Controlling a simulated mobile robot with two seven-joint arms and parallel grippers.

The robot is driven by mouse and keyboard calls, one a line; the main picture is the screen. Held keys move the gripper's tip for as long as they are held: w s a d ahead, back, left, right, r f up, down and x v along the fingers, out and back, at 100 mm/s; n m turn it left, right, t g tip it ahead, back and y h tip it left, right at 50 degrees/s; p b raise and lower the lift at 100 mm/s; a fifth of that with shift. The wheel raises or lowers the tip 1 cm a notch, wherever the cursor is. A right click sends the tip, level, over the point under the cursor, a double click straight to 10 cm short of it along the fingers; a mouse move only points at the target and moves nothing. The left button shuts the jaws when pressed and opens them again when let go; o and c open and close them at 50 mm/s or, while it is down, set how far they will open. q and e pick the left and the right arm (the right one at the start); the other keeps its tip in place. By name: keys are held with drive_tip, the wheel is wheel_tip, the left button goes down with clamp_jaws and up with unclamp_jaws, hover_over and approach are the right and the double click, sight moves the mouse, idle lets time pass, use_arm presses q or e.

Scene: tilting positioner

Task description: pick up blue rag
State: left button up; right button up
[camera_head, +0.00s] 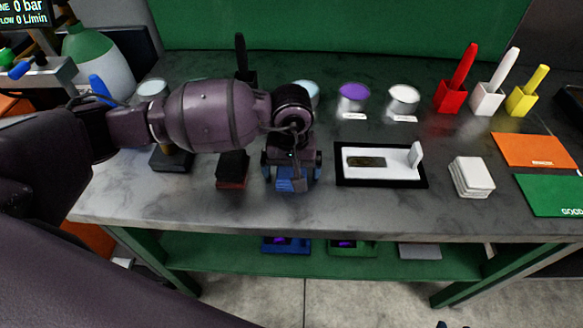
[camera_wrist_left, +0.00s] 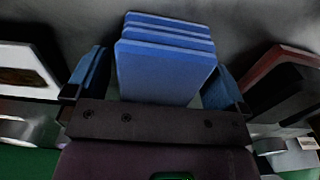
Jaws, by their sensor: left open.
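The blue rag (camera_head: 285,185) is a folded stack of several layers on the grey workbench, partly hidden in the head view by my left gripper (camera_head: 291,172). In the left wrist view the blue rag (camera_wrist_left: 165,68) lies between the two blue-tipped fingers of my left gripper (camera_wrist_left: 156,82). The fingers are apart, one on each side of the stack, with a small gap visible at each side. Whether they touch it lower down cannot be told.
White folded cloths (camera_head: 471,177) lie further right. Cups (camera_head: 353,98) and coloured holders (camera_head: 451,97) stand behind. Bare bench shows in front.

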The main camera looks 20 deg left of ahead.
use_arm(q)
drive_tip(key=shift+c, duration=0.5)
drive_tip(key=c, duration=0.9)
drive_tip(key=shift+r, duration=0.1)
wheel_tip(320, 180, up, 20)
drive_tip(key=shift+f+p, duration=0.1)
drive_tip(key=shift+p, duration=0.25)
